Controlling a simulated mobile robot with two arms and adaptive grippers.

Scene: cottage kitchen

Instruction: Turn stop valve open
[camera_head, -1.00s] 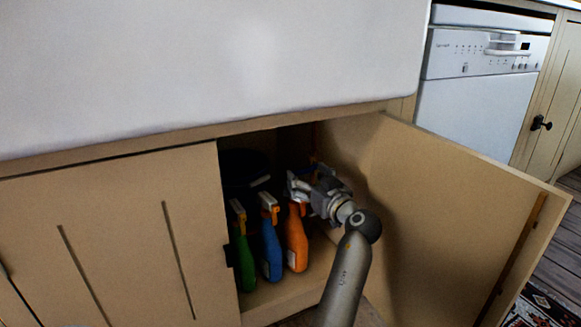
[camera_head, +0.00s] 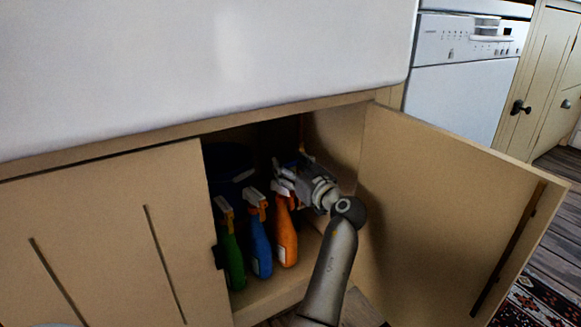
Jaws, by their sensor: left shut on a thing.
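My left gripper (camera_head: 286,178) reaches into the open cabinet under the sink, behind and above the orange spray bottle. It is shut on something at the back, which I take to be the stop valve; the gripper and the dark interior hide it. A thin yellow-orange piece (camera_head: 302,140) shows just above the gripper, against the dark back of the cabinet. How far the valve is turned cannot be seen. My right gripper is not in view.
An orange spray bottle (camera_head: 286,236), a blue one (camera_head: 260,245) and a green one (camera_head: 233,258) stand close to my left gripper. A dark round container (camera_head: 228,160) is behind them. The open cabinet door (camera_head: 440,215) stands right of my arm.

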